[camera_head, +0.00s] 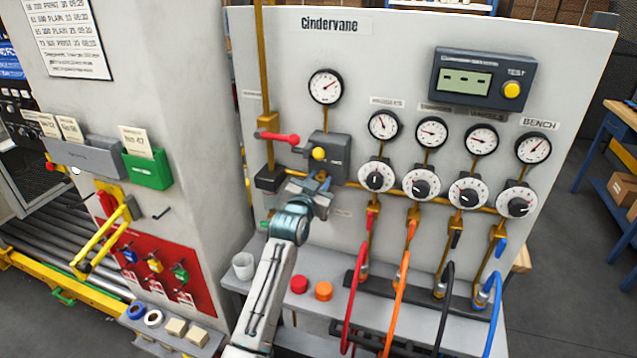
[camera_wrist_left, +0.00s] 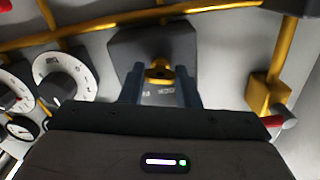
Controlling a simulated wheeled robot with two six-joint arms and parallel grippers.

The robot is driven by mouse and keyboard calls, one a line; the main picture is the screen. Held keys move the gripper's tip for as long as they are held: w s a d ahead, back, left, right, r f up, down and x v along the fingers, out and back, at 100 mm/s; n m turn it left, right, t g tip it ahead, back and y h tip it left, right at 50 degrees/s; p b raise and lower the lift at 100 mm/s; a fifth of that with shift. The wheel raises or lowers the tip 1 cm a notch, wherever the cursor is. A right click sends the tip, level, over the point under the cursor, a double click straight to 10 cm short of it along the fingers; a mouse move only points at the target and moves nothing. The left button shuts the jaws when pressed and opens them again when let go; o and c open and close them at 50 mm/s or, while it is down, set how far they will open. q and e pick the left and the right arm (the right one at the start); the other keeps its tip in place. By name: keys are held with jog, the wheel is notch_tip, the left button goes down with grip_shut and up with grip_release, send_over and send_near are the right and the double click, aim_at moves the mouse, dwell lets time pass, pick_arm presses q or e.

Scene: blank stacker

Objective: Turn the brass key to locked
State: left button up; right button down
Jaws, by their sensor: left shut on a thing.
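The brass key (camera_wrist_left: 159,73) sits on a dark grey box (camera_wrist_left: 152,45) on the panel, between my left gripper's two fingers in the wrist view. My left gripper (camera_wrist_left: 161,85) is shut on it. In the head view the gripper (camera_head: 319,183) is at the lower part of the grey box (camera_head: 340,150), and it hides the key's grip. A round yellow part (camera_head: 319,153) shows on the box just above the gripper; I cannot tell if it belongs to the key. Printing beside the key is too blurred to read. My right gripper is not in view.
A red-handled lever (camera_head: 280,138) is close left of the box. A row of black-and-white dials (camera_head: 376,176) lies to the right, with gauges above. Brass pipes run along the panel. A shelf below holds a white cup (camera_head: 243,266) and red and orange caps (camera_head: 299,285).

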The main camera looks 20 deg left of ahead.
pick_arm(q)
jog(key=shift+m+b, duration=1.25)
jog(key=shift+m, duration=6.35)
jog(key=o, duration=1)
